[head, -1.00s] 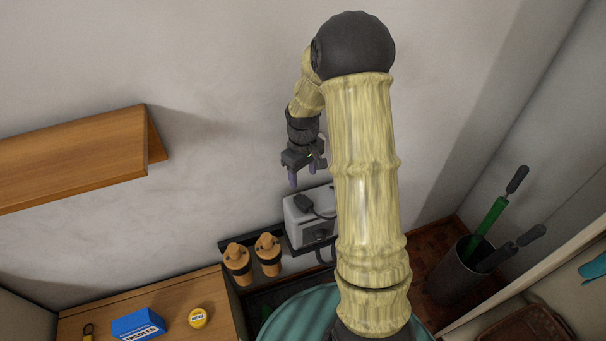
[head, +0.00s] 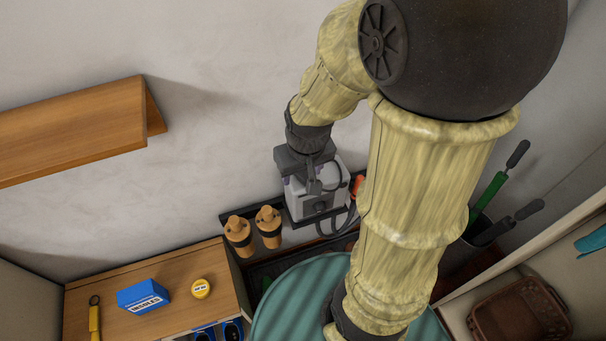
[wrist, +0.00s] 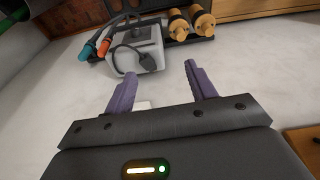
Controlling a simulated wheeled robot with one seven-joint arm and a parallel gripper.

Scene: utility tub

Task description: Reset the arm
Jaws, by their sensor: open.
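My gripper (wrist: 160,85) is open and empty in the wrist view, its two purple fingers apart with pale wall between them. In the head view my gripper (head: 305,178) is in front of or over the grey box (head: 317,206) by the wall, and its fingers are mostly hidden. The grey box, with a dark cable and plug, also shows beyond the fingertips in the wrist view (wrist: 148,57). I cannot tell how far the gripper is from the box. My arm is bent and fills much of the right half of the head view.
Two wooden bottle-shaped things (head: 269,227) stand left of the box. A wooden shelf (head: 75,135) juts from the left wall. A round teal surface (head: 290,310) lies below. Tools (head: 490,195) stand right.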

